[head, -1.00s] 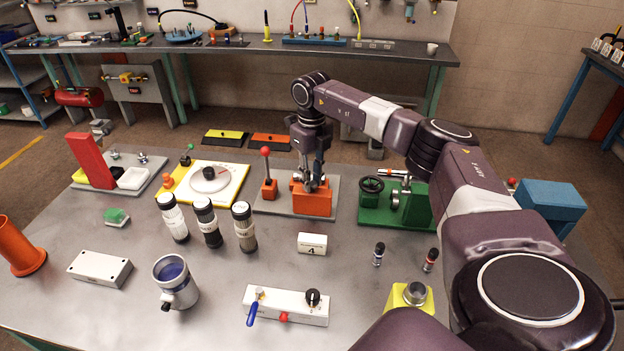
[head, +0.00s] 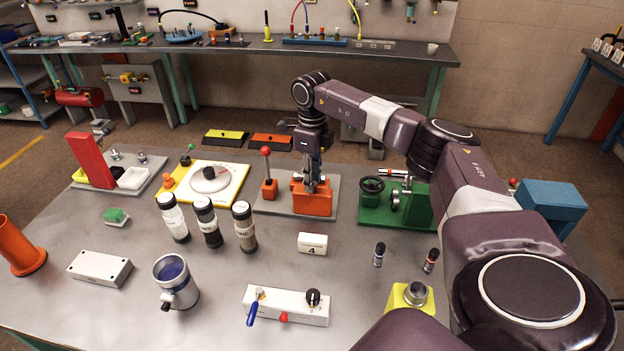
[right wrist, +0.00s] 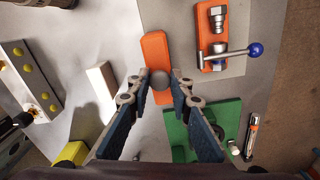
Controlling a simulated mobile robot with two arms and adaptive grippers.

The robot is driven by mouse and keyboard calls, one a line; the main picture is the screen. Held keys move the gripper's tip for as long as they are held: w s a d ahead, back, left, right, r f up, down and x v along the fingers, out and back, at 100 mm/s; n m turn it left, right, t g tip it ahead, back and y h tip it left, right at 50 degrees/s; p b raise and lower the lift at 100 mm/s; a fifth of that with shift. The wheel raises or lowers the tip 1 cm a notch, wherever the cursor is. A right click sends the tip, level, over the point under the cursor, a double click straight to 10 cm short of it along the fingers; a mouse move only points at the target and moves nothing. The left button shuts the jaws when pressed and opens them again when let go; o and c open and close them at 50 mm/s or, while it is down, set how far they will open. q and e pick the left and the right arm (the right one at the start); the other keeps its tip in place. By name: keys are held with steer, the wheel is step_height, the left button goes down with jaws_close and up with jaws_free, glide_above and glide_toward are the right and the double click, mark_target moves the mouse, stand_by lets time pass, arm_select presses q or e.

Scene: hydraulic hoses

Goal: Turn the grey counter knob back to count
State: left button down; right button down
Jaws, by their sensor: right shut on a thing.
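The grey knob (right wrist: 160,82) is a small round top on an orange block, between my right fingertips in the right wrist view. The orange block (head: 312,203) stands on a grey plate (head: 268,207) in the middle of the table. My right gripper (head: 315,183) points down onto it and is shut on the knob, one finger on each side. It also shows in the right wrist view (right wrist: 160,77). In the head view the gripper largely hides the knob, and I cannot read any mark on it. My left gripper is not in view.
A lever on a small orange base (head: 269,190) stands just left on the same plate. A green valve unit (head: 408,207) is close on the right. A white block marked 4 (head: 312,243) lies in front. Several dark and white cylinders stand front left.

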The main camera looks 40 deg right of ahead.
steer(key=c, duration=1.7)
jaws_free()
steer(key=shift+c, duration=0.2)
step_height(320, 180, up, 12)
steer(key=shift+r, duration=0.1)
